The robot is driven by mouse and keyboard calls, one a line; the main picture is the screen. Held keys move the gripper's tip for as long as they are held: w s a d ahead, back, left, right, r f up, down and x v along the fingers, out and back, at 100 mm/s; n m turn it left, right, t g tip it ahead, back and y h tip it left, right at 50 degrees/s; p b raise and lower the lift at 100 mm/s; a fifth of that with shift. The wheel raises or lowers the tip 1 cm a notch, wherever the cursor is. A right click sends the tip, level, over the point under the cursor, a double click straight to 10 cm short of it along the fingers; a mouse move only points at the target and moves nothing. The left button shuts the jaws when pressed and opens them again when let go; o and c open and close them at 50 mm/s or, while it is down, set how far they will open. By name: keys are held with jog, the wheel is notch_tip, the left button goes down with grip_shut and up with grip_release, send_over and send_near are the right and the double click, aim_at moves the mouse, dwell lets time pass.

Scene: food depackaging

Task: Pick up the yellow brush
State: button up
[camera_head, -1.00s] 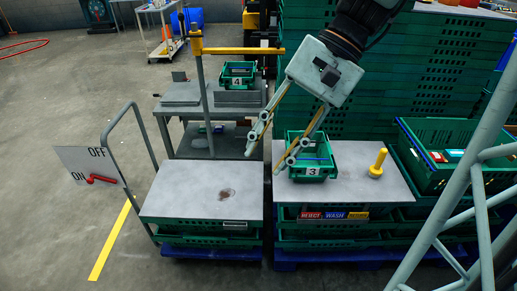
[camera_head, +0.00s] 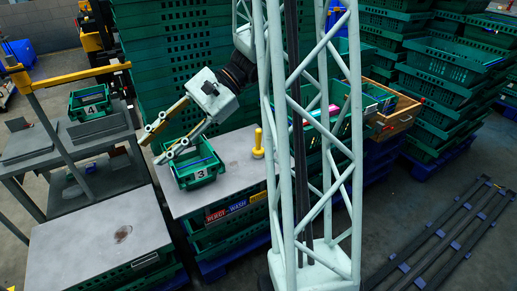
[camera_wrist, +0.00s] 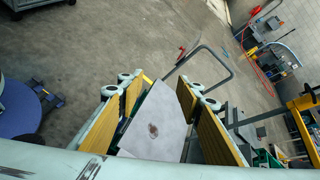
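The yellow brush (camera_head: 258,143) seems to be the upright yellow piece with a wide base on the grey tabletop (camera_head: 236,150), to the right of the green crate marked 3. My gripper (camera_head: 157,148) is open and empty, pointing down and left, with its tips over the left side of that crate, some way left of the brush. In the wrist view my gripper's yellow-padded fingers (camera_wrist: 160,108) stand wide apart with a stained grey tabletop (camera_wrist: 165,112) showing beyond them. The brush does not show in the wrist view.
The small green crate marked 3 (camera_head: 202,175) holds something blue. Tall stacks of green crates (camera_head: 190,70) stand behind the table. Another green crate, marked 4 (camera_head: 90,103), sits on a bench at left. A wooden box (camera_head: 398,118) and more crates stand at right.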

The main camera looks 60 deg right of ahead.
jog(key=w+d+f+m+t+h+b, duration=0.1)
jog(key=d+f+m+t, duration=0.25)
jog(key=d, duration=0.55)
jog(key=w+d+f+m+t+h, duration=0.1)
jog(key=d+f+m+t, duration=0.3)
jog(key=d, duration=0.5)
jog(key=w+d+f+m+t+h+b, duration=0.15)
jog(key=d+f+m, duration=0.3)
jog(key=d, duration=0.55)
jog(key=m+t+h, duration=0.4)
jog(key=m+h, duration=0.5)
jog(key=h, duration=0.1)
send_near(258, 143)
jog(key=s+r, duration=0.1)
jog(key=s+d+r+b, duration=0.1)
jog(key=s+r, duration=0.1)
jog(key=w+d+b, duration=0.1)
jog(key=w, duration=0.7)
jog(key=shift+w, duration=0.2)
jog(key=shift+d, duration=0.1)
jog(key=shift+w, duration=0.1)
